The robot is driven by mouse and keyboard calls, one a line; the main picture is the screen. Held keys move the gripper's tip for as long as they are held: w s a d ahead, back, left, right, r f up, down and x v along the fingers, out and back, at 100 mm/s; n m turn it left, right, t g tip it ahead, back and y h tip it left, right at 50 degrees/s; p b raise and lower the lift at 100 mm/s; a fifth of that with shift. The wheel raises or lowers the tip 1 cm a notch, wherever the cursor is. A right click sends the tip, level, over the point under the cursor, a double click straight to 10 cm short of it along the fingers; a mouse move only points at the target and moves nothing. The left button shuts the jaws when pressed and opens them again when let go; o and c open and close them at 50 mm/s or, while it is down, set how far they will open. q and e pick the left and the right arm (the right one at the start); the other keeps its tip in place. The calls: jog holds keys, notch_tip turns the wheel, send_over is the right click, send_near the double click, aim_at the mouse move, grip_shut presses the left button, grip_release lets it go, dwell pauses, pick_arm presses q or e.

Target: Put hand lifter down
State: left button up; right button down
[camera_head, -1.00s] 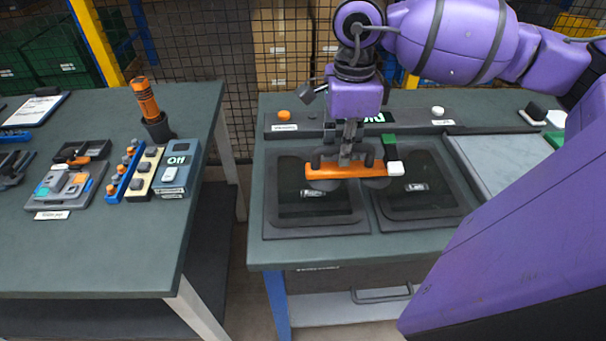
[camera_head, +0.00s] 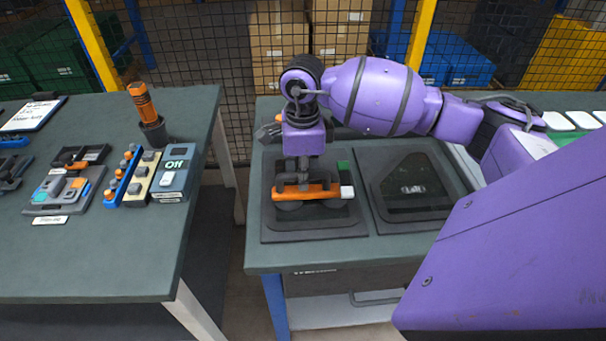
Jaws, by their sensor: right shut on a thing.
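The hand lifter is an orange bar (camera_head: 306,191) with dark suction cups beneath it and a white end piece at its right. My right gripper (camera_head: 303,179) comes down from above and is shut on its handle. The lifter is over the left dark framed recess (camera_head: 315,231) on the right-hand table. I cannot tell whether its cups touch the surface. My left gripper is not in view.
The right dark framed recess (camera_head: 410,189) beside it holds a small labelled item and is otherwise clear. The left table (camera_head: 110,262) carries an orange-handled tool in a holder (camera_head: 146,108), a blue-grey switch box (camera_head: 175,176) and several small parts. A gap separates the tables.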

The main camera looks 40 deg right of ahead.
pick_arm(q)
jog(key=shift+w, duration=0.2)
pick_arm(e)
jog(key=shift+r, duration=0.1)
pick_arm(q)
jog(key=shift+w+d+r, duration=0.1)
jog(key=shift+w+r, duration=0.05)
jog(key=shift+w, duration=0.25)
pick_arm(e)
jog(key=c, duration=1.7)
grip_release()
jog(key=shift+r, duration=0.2)
pick_arm(q)
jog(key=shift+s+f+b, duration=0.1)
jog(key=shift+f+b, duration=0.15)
jog(key=shift+b, duration=0.05)
pick_arm(e)
notch_tip(320, 180, up, 12)
jog(key=shift+f, duration=0.25)
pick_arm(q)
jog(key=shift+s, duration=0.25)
